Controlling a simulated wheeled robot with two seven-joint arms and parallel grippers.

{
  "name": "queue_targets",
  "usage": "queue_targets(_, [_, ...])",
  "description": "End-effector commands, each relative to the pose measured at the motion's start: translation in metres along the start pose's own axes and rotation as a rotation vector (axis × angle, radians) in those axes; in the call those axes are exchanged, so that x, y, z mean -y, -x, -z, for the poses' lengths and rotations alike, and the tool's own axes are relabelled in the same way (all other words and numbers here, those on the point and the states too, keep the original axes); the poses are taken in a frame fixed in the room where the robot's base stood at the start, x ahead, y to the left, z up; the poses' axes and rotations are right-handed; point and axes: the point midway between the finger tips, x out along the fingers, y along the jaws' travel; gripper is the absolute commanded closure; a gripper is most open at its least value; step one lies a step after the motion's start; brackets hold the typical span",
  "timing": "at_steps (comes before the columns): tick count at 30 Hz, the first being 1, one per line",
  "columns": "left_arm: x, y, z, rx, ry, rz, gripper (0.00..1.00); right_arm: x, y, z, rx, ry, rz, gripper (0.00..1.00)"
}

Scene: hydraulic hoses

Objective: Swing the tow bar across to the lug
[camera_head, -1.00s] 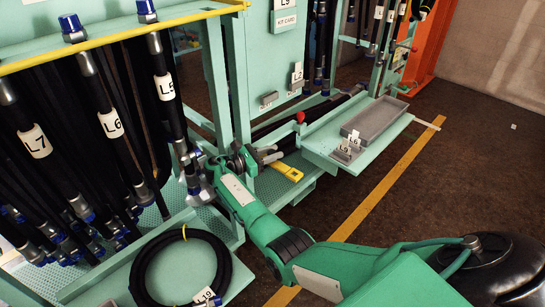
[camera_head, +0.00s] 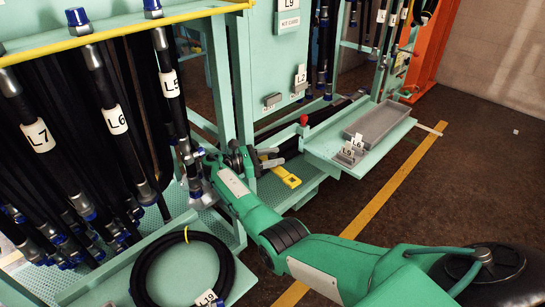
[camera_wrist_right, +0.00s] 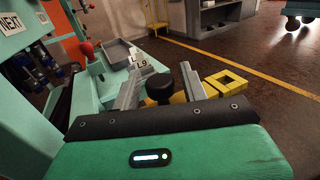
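The yellow tow bar (camera_head: 287,176) sticks out low from the green rack, just beyond my right gripper (camera_head: 268,157). Its square yellow end with an opening shows in the right wrist view (camera_wrist_right: 226,80). In that view my right gripper's two grey fingers (camera_wrist_right: 162,84) stand apart. A black knob (camera_wrist_right: 160,80) shows between them, and I cannot tell whether either finger touches it. My gripper body hides the bar's near part. I cannot make out the lug with certainty. My left gripper is not in view.
Hoses tagged L5 (camera_head: 170,84), L6 (camera_head: 116,120) and L7 (camera_head: 38,135) hang at the left. A coiled hose (camera_head: 180,238) lies below. A green shelf with a grey tray (camera_head: 382,123) stands right of the bar. Open floor (camera_head: 460,185) lies right of the yellow line.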

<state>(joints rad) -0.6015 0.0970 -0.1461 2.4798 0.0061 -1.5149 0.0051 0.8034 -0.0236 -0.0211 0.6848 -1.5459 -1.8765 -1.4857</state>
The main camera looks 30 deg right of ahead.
Motion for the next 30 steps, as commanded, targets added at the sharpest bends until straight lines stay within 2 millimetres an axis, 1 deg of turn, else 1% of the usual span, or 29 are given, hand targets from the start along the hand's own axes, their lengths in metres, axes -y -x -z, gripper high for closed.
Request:
queue_targets(9, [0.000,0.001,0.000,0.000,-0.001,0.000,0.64,0.000,0.000,-0.002,0.000,-0.001,-0.001,0.51])
queue_targets(11, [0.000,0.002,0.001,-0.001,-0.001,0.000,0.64,0.000,0.000,-0.005,0.000,-0.002,-0.001,0.51])
queue_targets(13, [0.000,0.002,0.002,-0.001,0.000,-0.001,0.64,-0.001,0.000,-0.013,0.000,-0.004,0.000,0.51])
queue_targets(14, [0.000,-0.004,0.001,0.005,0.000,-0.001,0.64,-0.001,0.000,-0.017,0.000,-0.005,0.000,0.51])
queue_targets(15, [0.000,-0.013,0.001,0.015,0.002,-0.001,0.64,0.000,0.000,-0.024,0.000,-0.004,0.000,0.51])
queue_targets(17, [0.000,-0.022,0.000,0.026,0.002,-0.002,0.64,0.000,0.000,-0.036,0.000,-0.005,0.000,0.51])
queue_targets(21, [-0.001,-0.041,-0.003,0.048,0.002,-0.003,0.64,0.000,0.000,-0.071,0.000,-0.006,0.000,0.51])
queue_targets(30, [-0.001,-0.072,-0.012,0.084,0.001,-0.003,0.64,0.000,0.000,-0.144,-0.001,-0.005,0.000,0.51])
